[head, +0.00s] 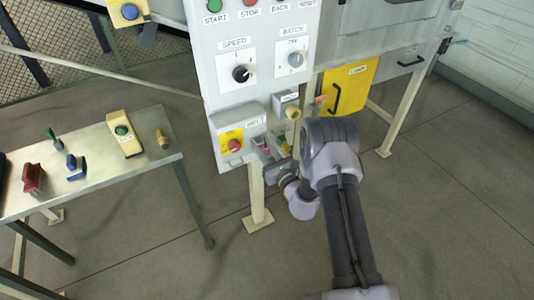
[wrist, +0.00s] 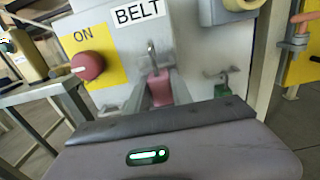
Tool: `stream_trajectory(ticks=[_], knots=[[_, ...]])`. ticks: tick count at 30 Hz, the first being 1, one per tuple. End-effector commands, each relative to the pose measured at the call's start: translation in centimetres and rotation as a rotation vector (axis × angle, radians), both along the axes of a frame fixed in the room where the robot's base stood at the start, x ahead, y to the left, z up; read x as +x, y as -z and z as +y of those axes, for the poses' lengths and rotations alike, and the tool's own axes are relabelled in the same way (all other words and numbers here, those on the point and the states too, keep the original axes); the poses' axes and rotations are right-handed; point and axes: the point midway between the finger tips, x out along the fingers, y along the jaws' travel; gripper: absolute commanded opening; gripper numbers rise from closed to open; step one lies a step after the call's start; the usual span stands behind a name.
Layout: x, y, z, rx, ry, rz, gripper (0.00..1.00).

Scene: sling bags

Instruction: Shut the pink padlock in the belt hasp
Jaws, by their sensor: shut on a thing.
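The pink padlock (wrist: 160,90) is between the two fingers of my gripper (wrist: 158,82), which is shut on it. Its grey shackle (wrist: 152,56) points up in front of the grey BELT switch box (wrist: 118,50), just below the BELT label. I cannot tell whether the shackle is through the hasp or closed; the hasp is not clearly visible. In the head view, my gripper (head: 270,158) is at the lower right of the BELT box (head: 238,123), and the padlock is small and partly hidden there.
A red knob (wrist: 87,66) on a yellow ON plate is left of the padlock. A green padlock (wrist: 222,88) hangs on the right. In the head view, a metal table (head: 95,172) with several small things stands left, and a yellow panel (head: 348,88) is behind my arm.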

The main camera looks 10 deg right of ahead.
Motion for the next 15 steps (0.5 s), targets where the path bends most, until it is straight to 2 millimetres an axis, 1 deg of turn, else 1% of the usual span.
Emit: stream_trajectory(ticks=[5, 15], knots=[[0.49, -0.06, 0.16, 0.001, 0.000, -0.002, 0.00], [0.52, 0.01, 0.18, 0.000, 0.000, -0.001, 0.00]])
